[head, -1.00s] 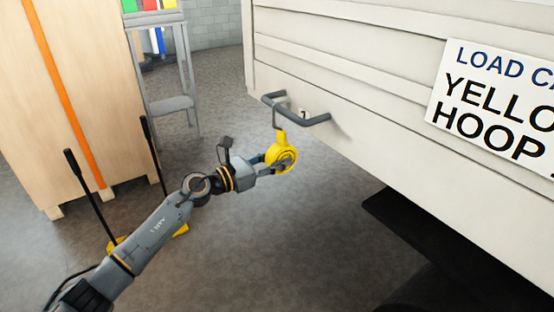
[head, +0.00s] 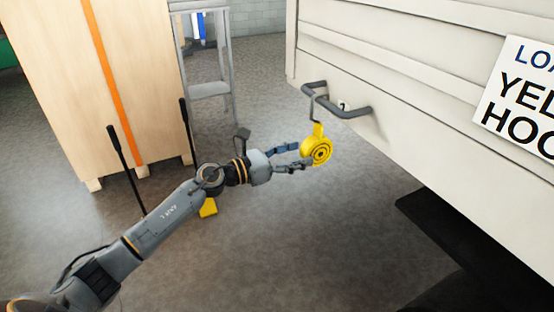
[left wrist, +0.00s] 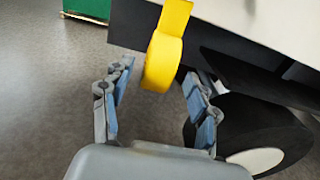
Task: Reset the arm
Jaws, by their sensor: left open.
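My left gripper (head: 303,154) is open, with its fingers spread, beside a yellow round-bodied piece (head: 318,150). The piece hangs by a thin dark hook from a grey bar handle (head: 345,106) on the white panelled side of a vehicle. In the left wrist view the piece's lower part (left wrist: 163,62) shows at the mouth of the open fingers (left wrist: 158,76), with gaps visible on both sides. Whether a fingertip still touches it I cannot tell. My right gripper is in neither view.
A sign (head: 522,98) is on the white side (head: 440,135). A wooden crate (head: 62,75) with an orange strap stands at the left, near a grey metal stand (head: 210,90). Upright black handles (head: 125,165) stand close to my left arm. A wheel (left wrist: 255,135) is beneath the vehicle. Grey floor is open below.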

